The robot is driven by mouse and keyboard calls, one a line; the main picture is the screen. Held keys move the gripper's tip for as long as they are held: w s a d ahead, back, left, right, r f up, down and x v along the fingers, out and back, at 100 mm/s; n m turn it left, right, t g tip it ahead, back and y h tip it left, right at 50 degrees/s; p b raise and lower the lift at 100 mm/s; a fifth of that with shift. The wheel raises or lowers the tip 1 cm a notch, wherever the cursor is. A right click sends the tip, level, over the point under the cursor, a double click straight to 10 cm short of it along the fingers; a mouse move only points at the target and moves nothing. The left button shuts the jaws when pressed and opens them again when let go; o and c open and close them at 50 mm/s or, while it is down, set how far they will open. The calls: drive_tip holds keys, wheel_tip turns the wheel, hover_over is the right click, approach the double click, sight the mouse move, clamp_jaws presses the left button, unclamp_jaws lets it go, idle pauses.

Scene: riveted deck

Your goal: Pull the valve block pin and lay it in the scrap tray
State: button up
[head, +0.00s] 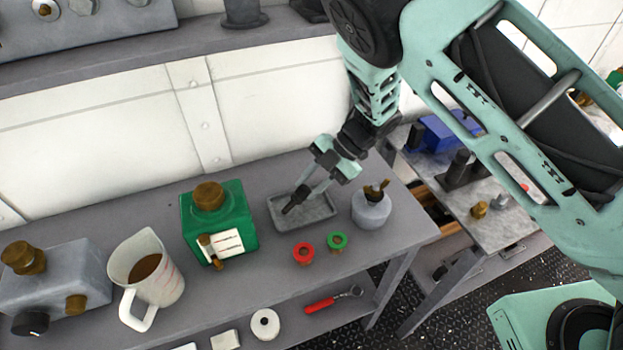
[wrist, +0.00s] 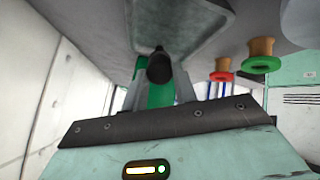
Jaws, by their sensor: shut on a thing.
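My gripper (head: 301,192) points down over the grey scrap tray (head: 326,214) on the bench and is shut on a dark pin (head: 291,208). In the wrist view the pin (wrist: 160,68) shows as a round black end between the fingers, with the tray (wrist: 215,22) close behind it. I cannot tell whether the pin touches the tray floor. A grey block (head: 65,282) with brass fittings and a black knob, which looks like the valve block, stands at the far left of the bench.
A jug (head: 150,268) stands left of the canister. A wall rises behind.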

drive_tip(key=o, duration=1.1)
drive_tip(key=b+v, duration=0.2)
drive_tip(key=v, duration=1.5)
drive_tip(key=shift+d+r+b, duration=0.1)
drive_tip(key=shift+d+b, duration=0.1)
drive_tip(key=shift+b, duration=0.2)
